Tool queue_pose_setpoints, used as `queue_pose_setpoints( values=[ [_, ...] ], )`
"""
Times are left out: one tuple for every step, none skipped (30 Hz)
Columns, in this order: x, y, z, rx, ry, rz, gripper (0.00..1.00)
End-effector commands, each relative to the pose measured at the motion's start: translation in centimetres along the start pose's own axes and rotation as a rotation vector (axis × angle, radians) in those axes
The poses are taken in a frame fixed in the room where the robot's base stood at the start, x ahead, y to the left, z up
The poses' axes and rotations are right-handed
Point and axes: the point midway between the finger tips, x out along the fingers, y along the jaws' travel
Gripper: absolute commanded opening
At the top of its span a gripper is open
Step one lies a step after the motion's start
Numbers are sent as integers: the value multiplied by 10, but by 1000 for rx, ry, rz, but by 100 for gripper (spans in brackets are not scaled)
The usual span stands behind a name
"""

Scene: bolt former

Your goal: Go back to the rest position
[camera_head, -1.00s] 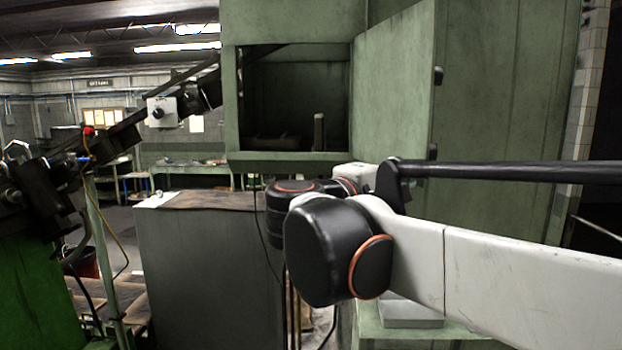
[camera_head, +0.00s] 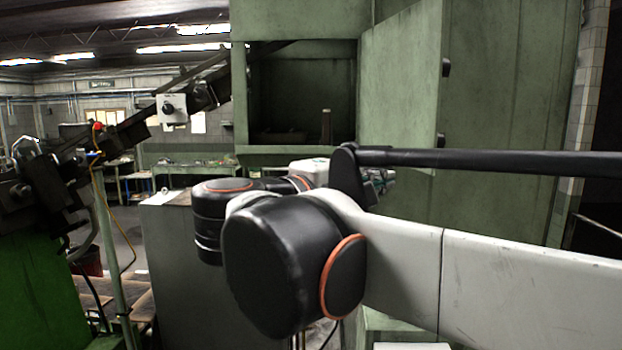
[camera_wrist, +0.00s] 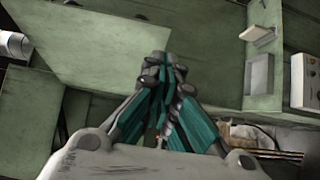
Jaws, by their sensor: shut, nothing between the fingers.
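My gripper (camera_wrist: 166,72) shows in the wrist view with its dark and teal fingers together and nothing between them. It points toward the green machine surfaces, and I cannot tell the exact gap to them. In the head view my white arm with black joints crosses the right and middle of the picture, and the gripper is mostly hidden behind it. The green machine cabinet (camera_head: 480,110) stands behind the arm. Its dark open recess (camera_head: 300,90) faces me at the upper middle.
A grey cabinet (camera_head: 172,250) stands below the recess, left of my arm. A dark machine arm with a white box (camera_head: 172,108) slants up at the left. In the wrist view a control box (camera_wrist: 305,80) is at the right edge and a green panel (camera_wrist: 85,45) at the upper left.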

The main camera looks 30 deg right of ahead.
Motion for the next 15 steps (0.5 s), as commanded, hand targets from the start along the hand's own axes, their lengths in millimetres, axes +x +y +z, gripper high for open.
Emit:
queue_pose_setpoints(
  values=[
    [-2, 0, 0, 0, 1, 0, 0],
    [-2, 0, 1, 0, 1, 0, 0],
    [-3, 0, 1, 0, 0, 0, 0],
    [-3, 0, 1, 0, 0, 0, 0],
    [-3, 0, 1, 0, 0, 0, 0],
    [-3, 0, 1, 0, 0, 0, 0],
    [-3, 0, 1, 0, 0, -1, 0],
    [-3, -2, 1, 0, 0, -3, 0],
    [-2, -6, 2, 0, 2, -10, 0],
    [-2, -13, 2, -1, 4, -21, 0],
    [-1, -21, 2, -1, 7, -34, 0],
    [0, -36, 3, -1, 12, -60, 0],
    [2, -51, 4, -1, 17, -84, 0],
    [2, -67, 5, 0, 25, -113, 0],
    [4, -93, 6, 2, 35, -159, 0]
  ],
)
